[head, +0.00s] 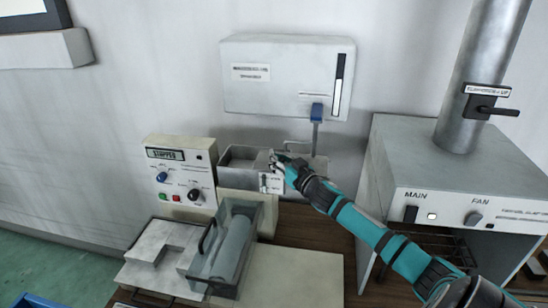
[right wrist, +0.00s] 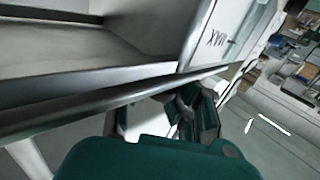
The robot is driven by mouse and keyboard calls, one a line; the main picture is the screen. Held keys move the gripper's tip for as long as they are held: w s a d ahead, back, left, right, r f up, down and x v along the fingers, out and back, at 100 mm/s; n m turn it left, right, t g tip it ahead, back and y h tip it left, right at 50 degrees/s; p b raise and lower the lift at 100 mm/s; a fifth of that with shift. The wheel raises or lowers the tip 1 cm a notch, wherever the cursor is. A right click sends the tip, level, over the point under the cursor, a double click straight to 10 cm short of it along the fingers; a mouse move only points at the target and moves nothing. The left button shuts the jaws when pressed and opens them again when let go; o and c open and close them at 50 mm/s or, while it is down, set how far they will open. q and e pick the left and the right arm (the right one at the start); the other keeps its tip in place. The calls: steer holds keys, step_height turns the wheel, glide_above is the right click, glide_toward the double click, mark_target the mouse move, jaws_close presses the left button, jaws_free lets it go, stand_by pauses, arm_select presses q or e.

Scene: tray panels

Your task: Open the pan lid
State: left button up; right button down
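A grey metal pan (head: 238,160) sits below a white wall box, with its left part open at the top. My right gripper (head: 275,165) is at the pan's front, beside a small white label plate, and covers part of the pan. I cannot make out a separate lid for certain. In the right wrist view, my right gripper (right wrist: 190,112) is close under a long metal rim (right wrist: 95,100), by a white plate (right wrist: 218,32) with lettering. Whether its fingers are open or shut is unclear. My left gripper is out of view.
The white wall box (head: 285,80) has a blue lever (head: 318,113). A control panel (head: 180,168) reads STOPPED. A handled tray with a grey roller (head: 232,250) stands at the front. A hooded unit (head: 460,175) with a duct is at right.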

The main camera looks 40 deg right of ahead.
steer(key=shift+w+a+f, duration=0.15)
steer(key=shift+a+f, duration=0.3)
steer(key=shift+a, duration=0.2)
steer(key=c, duration=1.6)
jaws_free()
steer(key=shift+w+a, duration=0.1)
steer(key=shift+a, duration=0.1)
steer(key=o, duration=0.4)
steer(key=shift+s+r, duration=0.25)
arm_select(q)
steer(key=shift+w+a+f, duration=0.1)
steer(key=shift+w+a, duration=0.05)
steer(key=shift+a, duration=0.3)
arm_select(e)
steer(key=shift+o, duration=0.5)
steer(key=shift+r, duration=0.2)
steer(key=shift+d+f, duration=0.1)
steer(key=shift+s, duration=0.3)
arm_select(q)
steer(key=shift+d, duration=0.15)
arm_select(e)
steer(key=s+a, duration=0.1)
steer(key=s, duration=1)
steer(key=shift+s, duration=0.25)
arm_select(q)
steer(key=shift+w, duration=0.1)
